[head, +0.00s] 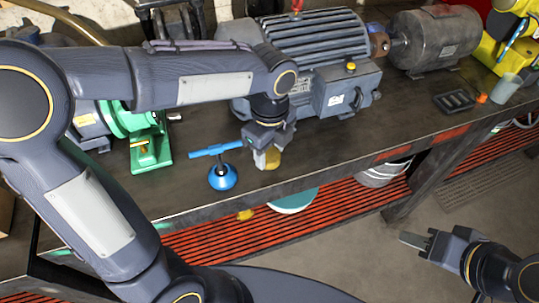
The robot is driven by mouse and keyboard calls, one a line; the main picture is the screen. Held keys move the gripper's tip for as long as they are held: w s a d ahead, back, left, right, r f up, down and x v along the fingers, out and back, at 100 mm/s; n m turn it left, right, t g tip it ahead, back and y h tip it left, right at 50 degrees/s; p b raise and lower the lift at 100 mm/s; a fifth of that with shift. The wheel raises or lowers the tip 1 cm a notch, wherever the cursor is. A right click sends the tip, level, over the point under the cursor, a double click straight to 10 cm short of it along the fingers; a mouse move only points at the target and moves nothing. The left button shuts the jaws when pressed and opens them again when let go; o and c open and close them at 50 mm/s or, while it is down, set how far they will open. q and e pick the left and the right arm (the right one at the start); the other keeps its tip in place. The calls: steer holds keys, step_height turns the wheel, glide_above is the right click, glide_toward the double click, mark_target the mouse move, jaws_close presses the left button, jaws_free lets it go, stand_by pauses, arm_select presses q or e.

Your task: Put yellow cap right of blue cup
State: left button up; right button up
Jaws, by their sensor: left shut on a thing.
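A yellow piece (268,159), which looks like the yellow cap, is between the fingers of my left gripper (266,152). My left gripper points down, shut on it, near the front edge of the workbench. The fingers hide part of it, and I cannot tell whether it touches the bench top.
A large grey motor (310,40) stands behind my left gripper, with a green stand (150,150) to the left. A dark tray (454,102) and a pale cup (506,88) are at the right. Bare bench top (400,120) lies right of the gripper.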

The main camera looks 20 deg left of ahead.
mark_target(269, 158)
arm_select(q)
steer(key=shift+w+a+f, duration=0.25)
steer(key=shift+w+f, duration=0.6)
steer(key=shift+f, duration=0.2)
steer(key=shift+w+a+f, duration=0.1)
steer(key=shift+w+f, duration=0.1)
steer(key=shift+f, duration=1.55)
steer(key=shift+f, duration=0.2)
steer(key=o, duration=0.9)
steer(key=shift+o, duration=0.2)
steer(key=shift+r, duration=0.1)
step_height(269, 158, up, 12)
steer(key=shift+r+p, duration=0.15)
steer(key=shift+p, duration=0.2)
